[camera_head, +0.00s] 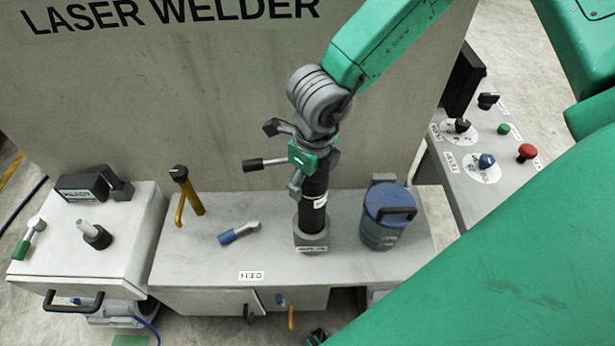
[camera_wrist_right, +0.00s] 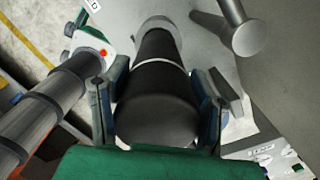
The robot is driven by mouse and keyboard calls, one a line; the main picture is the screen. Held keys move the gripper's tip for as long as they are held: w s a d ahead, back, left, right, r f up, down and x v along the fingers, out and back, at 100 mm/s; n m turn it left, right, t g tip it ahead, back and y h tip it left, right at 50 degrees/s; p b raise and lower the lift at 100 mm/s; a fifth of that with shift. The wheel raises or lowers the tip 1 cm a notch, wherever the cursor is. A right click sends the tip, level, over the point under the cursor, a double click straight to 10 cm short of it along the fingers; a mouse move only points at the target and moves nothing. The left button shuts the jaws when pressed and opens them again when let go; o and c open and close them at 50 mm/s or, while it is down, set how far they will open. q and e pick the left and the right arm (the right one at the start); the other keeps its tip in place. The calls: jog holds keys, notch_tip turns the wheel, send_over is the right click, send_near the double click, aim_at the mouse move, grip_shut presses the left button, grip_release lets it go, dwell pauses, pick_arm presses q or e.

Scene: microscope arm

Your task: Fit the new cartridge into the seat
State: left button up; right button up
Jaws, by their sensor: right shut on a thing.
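The black cylindrical cartridge (camera_head: 313,190) with a white band stands upright at the grey square seat (camera_head: 311,240) on the bench. Its lower end meets the seat's top; I cannot tell how deep it sits. My right gripper (camera_head: 306,158) is shut on the cartridge's upper part. In the right wrist view the cartridge (camera_wrist_right: 157,85) lies between the two fingers of the right gripper (camera_wrist_right: 160,100). A small dark and green part (camera_head: 318,337) at the bottom edge may be my left gripper, but too little shows.
A blue lidded canister (camera_head: 387,222) stands close right of the seat. A small blue-ended piece (camera_head: 240,233) lies left of it, and a yellow handle (camera_head: 188,198) stands farther left. A control panel (camera_head: 480,145) is at the right. The bench front (camera_head: 200,270) is clear.

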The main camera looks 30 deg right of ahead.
aim_at(308, 205)
jog(key=shift+p, duration=0.3)
dwell(0.4)
jog(key=shift+f+b, duration=2.95)
jog(key=shift+f, duration=1.75)
jog(key=o, duration=1.6)
jog(key=shift+r, duration=0.2)
notch_tip(308, 205, up, 12)
jog(key=shift+s+d+f, duration=0.2)
jog(key=shift+s+f, duration=0.05)
jog(key=shift+s, duration=0.2)
